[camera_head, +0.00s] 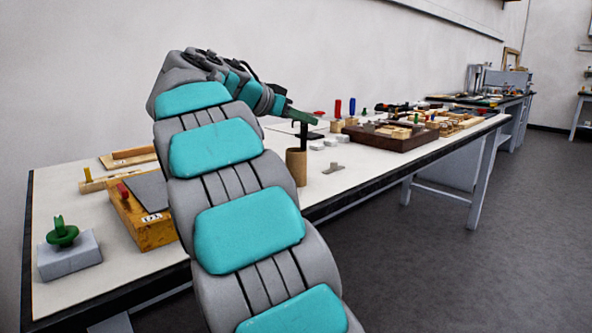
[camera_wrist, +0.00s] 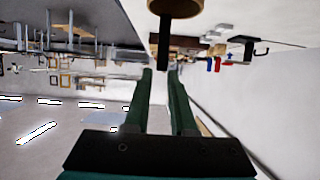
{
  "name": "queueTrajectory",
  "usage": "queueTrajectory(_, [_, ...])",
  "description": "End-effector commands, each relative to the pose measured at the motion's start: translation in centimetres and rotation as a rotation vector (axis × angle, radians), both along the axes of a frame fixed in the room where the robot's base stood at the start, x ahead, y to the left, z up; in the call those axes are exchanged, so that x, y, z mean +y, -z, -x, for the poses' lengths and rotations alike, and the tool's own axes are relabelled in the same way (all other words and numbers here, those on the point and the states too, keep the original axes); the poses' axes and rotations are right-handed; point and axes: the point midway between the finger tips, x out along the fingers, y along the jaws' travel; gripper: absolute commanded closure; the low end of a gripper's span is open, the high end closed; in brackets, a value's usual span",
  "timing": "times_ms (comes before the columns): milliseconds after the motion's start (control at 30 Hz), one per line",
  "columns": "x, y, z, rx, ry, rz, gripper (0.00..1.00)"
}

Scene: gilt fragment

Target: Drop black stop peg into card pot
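The black stop peg (camera_head: 304,131) hangs upright from my gripper (camera_head: 298,114), whose green fingers are closed about its upper end. In the wrist view the black peg (camera_wrist: 163,48) runs from between the green fingertips (camera_wrist: 161,70) toward the card pot (camera_wrist: 175,12). The brown card pot (camera_head: 296,167) stands upright on the white table, right beside my arm. The peg's lower end is at the pot's rim; I cannot tell whether it is inside the mouth.
A dark wooden tray (camera_head: 392,139) with wooden pieces lies behind and right of the pot. Small pale blocks (camera_head: 318,146) and a grey metal piece (camera_head: 333,168) lie near it. A wooden box (camera_head: 146,225) and a grey block with a green knob (camera_head: 68,256) stand at left.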

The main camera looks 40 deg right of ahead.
Motion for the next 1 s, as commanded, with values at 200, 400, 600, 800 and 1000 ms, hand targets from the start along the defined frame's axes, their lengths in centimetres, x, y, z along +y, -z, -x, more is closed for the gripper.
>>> queueTrajectory(200, [0.0,0.0,0.0,0.000,0.000,0.000,0.52])
queueTrajectory(400, [0.0,0.0,0.0,0.000,0.000,0.000,0.52])
queueTrajectory(600, [0.6,-0.2,0.0,-0.001,0.000,0.000,0.52])
queueTrajectory(800, [3.0,-1.3,0.1,-0.005,-0.003,0.004,0.52])
queueTrajectory(1000, [6.0,-2.5,0.3,-0.003,-0.002,0.003,0.52])
